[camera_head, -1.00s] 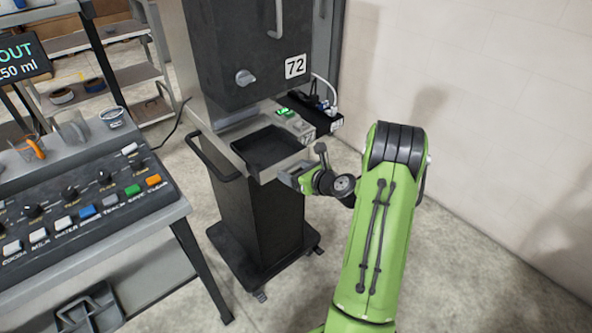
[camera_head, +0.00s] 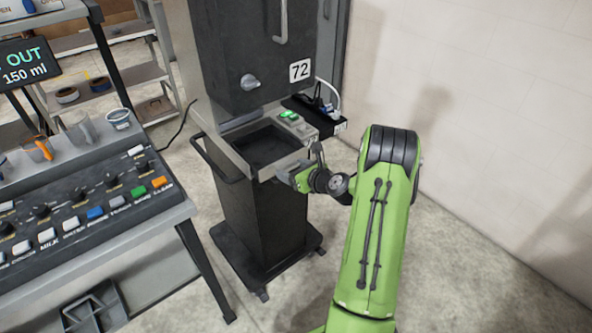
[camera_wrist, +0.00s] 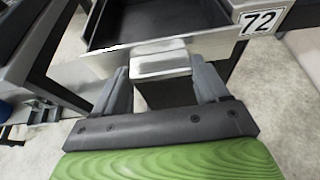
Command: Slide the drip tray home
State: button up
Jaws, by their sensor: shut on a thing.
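The drip tray (camera_head: 268,147) is a dark, shallow tray with a pale metal front, set in the front of the dark dispenser marked 72 (camera_head: 240,60). In the wrist view the tray (camera_wrist: 112,58) shows its dark inside and its metal front edge. A pale metal tab (camera_wrist: 160,64) sticks out from that front, between my fingers. My gripper (camera_wrist: 163,78) is shut on this tab. In the head view my gripper (camera_head: 287,178) is at the tray's front right, and my wrist partly hides the contact. How far the tray is in cannot be told exactly.
A control console (camera_head: 90,205) with coloured buttons stands close on the left. A side handle bar (camera_head: 212,160) juts from the dispenser's left. A black power strip (camera_head: 318,112) with plugs is at its right. The white wall (camera_head: 490,110) is to the right; floor in front is clear.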

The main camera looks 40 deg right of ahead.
aim_at(287, 164)
jog(key=shift+w+a+p, duration=0.1)
jog(key=shift+w+p, duration=0.65)
jog(key=shift+w, duration=0.75)
jog(key=o, duration=1.7)
jog(key=p+v, duration=0.1)
jog(key=v, duration=1.4)
jog(key=shift+s+r, duration=0.1)
jog(key=shift+s, duration=0.25)
